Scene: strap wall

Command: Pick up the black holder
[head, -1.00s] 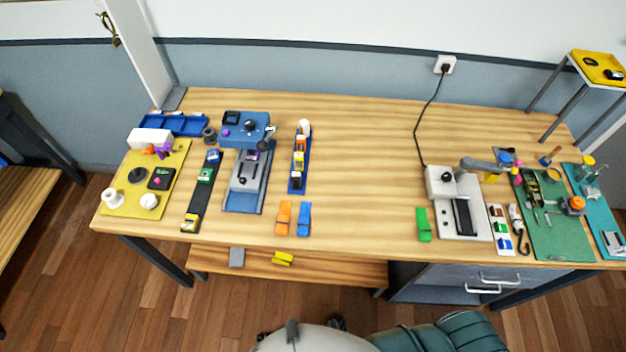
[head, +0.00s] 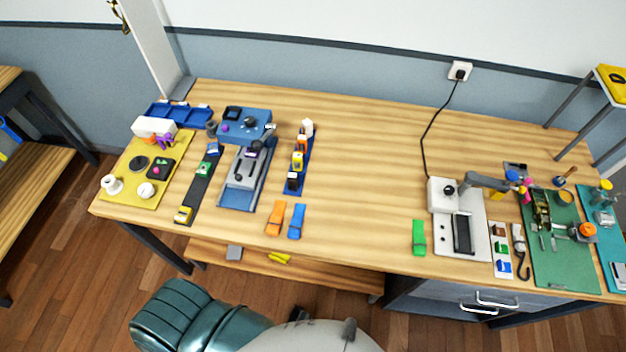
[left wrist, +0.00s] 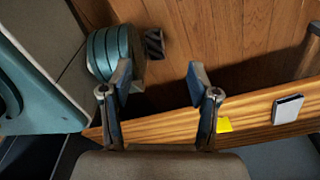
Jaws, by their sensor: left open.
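A long black strip (head: 199,188), which may be the black holder, lies on the left part of the wooden table with small green, blue and yellow pieces on it. A small black square dish (head: 160,168) sits on the yellow mat to its left. In the left wrist view my left gripper (left wrist: 160,84) is open and empty, its two fingers wide apart. It points down over the wooden floor and the low shelf, and neither black thing shows between its fingers. My right gripper is in neither view.
A blue-topped machine (head: 243,125) stands right of the black strip. A blue strip (head: 308,148) and orange and blue clips (head: 275,218) lie further right. The table's middle is clear. A low shelf (head: 320,278) under the front edge holds a yellow piece (left wrist: 224,125) and a grey block (left wrist: 288,109).

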